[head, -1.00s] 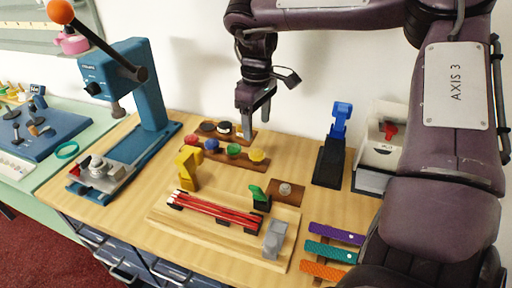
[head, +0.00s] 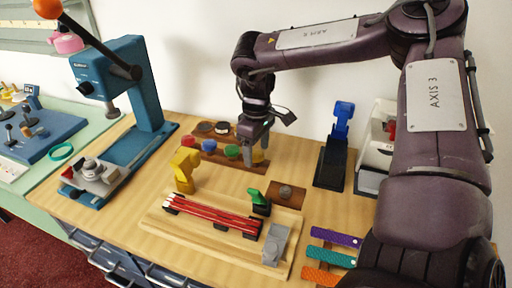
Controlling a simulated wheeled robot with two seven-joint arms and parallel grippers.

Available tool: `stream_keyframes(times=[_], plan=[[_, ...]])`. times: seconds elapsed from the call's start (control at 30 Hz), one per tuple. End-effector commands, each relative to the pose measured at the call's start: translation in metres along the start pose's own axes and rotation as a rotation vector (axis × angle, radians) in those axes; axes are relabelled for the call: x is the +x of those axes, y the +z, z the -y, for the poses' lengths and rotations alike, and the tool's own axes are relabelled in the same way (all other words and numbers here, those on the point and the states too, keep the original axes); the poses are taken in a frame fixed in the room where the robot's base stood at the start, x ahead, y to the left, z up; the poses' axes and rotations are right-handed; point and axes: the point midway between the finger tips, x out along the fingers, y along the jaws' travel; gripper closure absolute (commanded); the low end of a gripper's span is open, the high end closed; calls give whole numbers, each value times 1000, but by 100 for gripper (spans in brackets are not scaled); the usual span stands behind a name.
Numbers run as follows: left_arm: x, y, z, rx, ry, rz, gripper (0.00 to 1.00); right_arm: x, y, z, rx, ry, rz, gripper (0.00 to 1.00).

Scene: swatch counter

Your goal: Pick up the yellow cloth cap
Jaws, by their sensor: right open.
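The yellow cloth cap (head: 258,157) sits at the right end of a wooden rack (head: 222,159), in line with a red, a blue and a green cap. My right gripper (head: 256,152) points down at the cap, its open fingers around or just in front of it. The fingers hide part of the cap. I cannot tell whether they touch it. My left gripper is out of view.
The green cap (head: 232,151) is close on the left of the fingers. A yellow upright piece (head: 185,170), a board with red strips (head: 212,215) and a blue-and-black stand (head: 333,150) are nearby. A blue press (head: 118,90) stands at the left.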

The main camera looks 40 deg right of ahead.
Motion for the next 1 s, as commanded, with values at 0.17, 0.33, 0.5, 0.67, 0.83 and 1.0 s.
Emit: stream_keyframes(times=[0.17,0.33,0.5,0.67,0.83,1.0], plan=[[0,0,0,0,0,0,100,0,0,0,0,0,0,37],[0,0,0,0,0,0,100,0,0,0,0,0,0,60],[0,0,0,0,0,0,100,0,0,0,0,0,0,68],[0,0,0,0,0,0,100,0,0,0,0,0,0,68],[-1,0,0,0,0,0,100,-2,0,-1,0,1,0,69],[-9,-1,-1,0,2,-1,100,-10,5,-7,1,1,-1,69]])
